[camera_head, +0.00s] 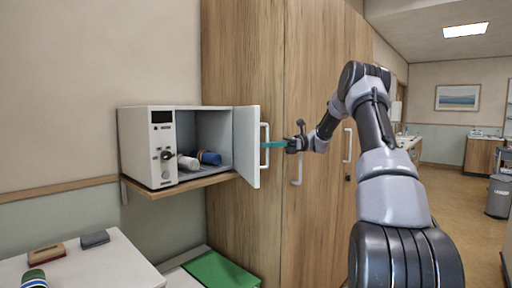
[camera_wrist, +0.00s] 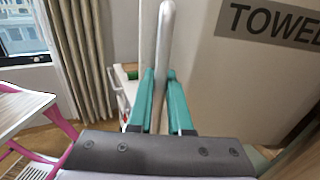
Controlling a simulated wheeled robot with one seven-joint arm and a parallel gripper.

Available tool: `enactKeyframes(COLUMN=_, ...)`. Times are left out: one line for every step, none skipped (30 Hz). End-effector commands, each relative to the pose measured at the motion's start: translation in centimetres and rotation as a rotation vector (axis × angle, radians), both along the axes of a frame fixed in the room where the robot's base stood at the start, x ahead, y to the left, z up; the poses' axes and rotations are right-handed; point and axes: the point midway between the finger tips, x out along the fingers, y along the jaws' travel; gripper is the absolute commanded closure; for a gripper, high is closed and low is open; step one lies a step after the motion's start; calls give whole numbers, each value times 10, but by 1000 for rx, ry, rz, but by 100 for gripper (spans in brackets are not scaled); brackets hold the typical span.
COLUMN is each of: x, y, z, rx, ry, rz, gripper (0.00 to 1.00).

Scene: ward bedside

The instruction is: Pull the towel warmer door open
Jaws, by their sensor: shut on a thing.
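The towel warmer (camera_head: 147,150) is a white box on a wooden wall shelf, with a display and knobs on its front left. Its door (camera_head: 246,148) stands wide open, swung out to the right, and the inside shows. My gripper (camera_head: 268,145) has teal fingers, shut on the handle, one on each side of the bar in the wrist view (camera_wrist: 160,95). The door's face (camera_wrist: 265,70) bears a "TOWEL" label, partly cut off.
A tall wooden cupboard (camera_head: 240,60) with handles stands right behind the door and my arm. A white table (camera_head: 85,268) at lower left holds small blocks and a green-banded item. A green board (camera_head: 220,270) lies low in front. Open floor (camera_head: 455,205) lies to the right.

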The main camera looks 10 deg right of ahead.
Motion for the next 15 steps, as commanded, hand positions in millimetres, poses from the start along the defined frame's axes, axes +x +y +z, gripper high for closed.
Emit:
enactKeyframes(x=2, y=-7, z=1, rx=2, ry=-2, rz=-3, gripper=100)
enactKeyframes(x=3, y=-10, z=1, rx=1, ry=-2, rz=-3, gripper=100)
enactKeyframes(x=5, y=-13, z=1, rx=2, ry=-2, rz=-3, gripper=100)
enactKeyframes(x=5, y=-15, z=1, rx=3, ry=-1, rz=-3, gripper=100)
enactKeyframes(x=6, y=-17, z=1, rx=3, ry=-1, rz=-2, gripper=100)
enactKeyframes(x=7, y=-19, z=1, rx=2, ry=-1, rz=-2, gripper=100)
enactKeyframes(x=8, y=-21, z=1, rx=2, ry=-1, rz=-2, gripper=100)
enactKeyframes(x=8, y=-22, z=1, rx=2, ry=-1, rz=-2, gripper=100)
enactKeyframes(x=8, y=-23, z=1, rx=2, ry=-1, rz=-1, gripper=100)
enactKeyframes(x=9, y=-24, z=1, rx=2, ry=-1, rz=-1, gripper=100)
enactKeyframes(x=9, y=-24, z=1, rx=2, ry=-1, rz=-1, gripper=100)
enactKeyframes(x=9, y=-25, z=1, rx=2, ry=-1, rz=-1, gripper=100)
enactKeyframes(x=9, y=-25, z=1, rx=2, ry=-1, rz=-1, gripper=100)
enactKeyframes(x=9, y=-25, z=1, rx=2, ry=-1, rz=-1, gripper=100)
enactKeyframes(x=9, y=-25, z=1, rx=2, ry=-1, rz=-1, gripper=100)
